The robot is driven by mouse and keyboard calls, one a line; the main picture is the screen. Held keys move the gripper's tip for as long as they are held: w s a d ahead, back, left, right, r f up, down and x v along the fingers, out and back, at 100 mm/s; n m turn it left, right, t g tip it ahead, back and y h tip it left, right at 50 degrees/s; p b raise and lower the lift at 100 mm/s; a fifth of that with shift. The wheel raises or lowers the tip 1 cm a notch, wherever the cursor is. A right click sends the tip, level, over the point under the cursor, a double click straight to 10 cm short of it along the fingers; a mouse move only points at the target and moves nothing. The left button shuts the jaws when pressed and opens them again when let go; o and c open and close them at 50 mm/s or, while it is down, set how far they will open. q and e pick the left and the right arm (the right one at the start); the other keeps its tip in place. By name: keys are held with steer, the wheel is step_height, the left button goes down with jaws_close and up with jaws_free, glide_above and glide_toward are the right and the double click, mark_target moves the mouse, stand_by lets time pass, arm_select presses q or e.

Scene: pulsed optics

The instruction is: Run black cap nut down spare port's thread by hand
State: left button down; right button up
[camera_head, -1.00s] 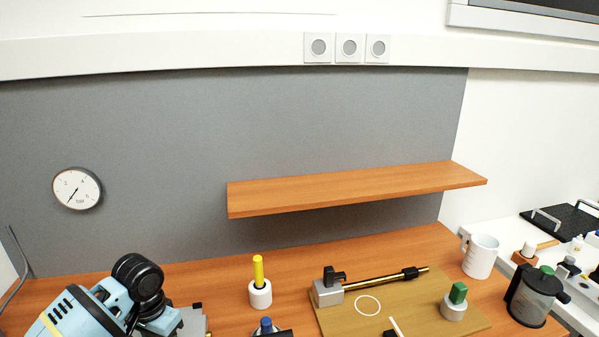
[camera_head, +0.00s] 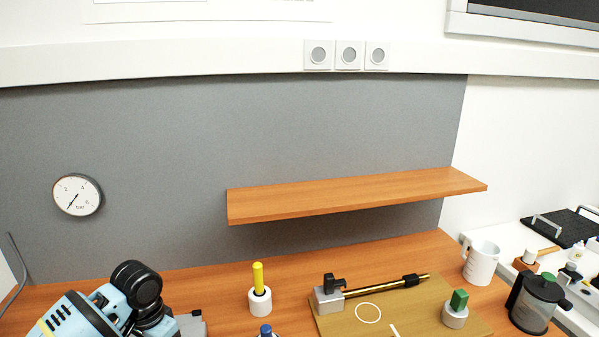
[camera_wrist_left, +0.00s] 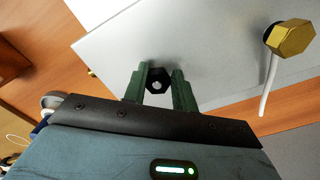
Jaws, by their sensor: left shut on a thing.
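In the left wrist view my left gripper (camera_wrist_left: 158,75) has its two dark green fingers closed on a small black hex nut (camera_wrist_left: 157,80), which shows a pale round centre. The nut is in front of a light grey plate (camera_wrist_left: 215,55); I cannot tell whether it touches the plate or is on a thread. The spare port's thread cannot be made out. My left gripper cannot be made out in the head view, and my right gripper is in neither view.
A brass hex fitting (camera_wrist_left: 290,38) with a white tube sits right in the wrist view. In the head view, a light blue and black body (camera_head: 95,310) fills the lower left. A yellow-topped holder (camera_head: 260,298), brown board (camera_head: 400,318), mug (camera_head: 482,263) and shelf (camera_head: 350,197) stand rightward.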

arm_select(q)
steer(key=shift+m, duration=0.7)
steer(key=c, duration=1.1)
jaws_free()
steer(key=shift+w, duration=0.1)
steer(key=shift+o, duration=0.2)
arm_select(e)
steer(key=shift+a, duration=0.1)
arm_select(q)
step_height(320, 180, up, 2)
steer(key=shift+r, duration=0.1)
step_height(320, 180, up, 5)
steer(key=shift+r, duration=0.35)
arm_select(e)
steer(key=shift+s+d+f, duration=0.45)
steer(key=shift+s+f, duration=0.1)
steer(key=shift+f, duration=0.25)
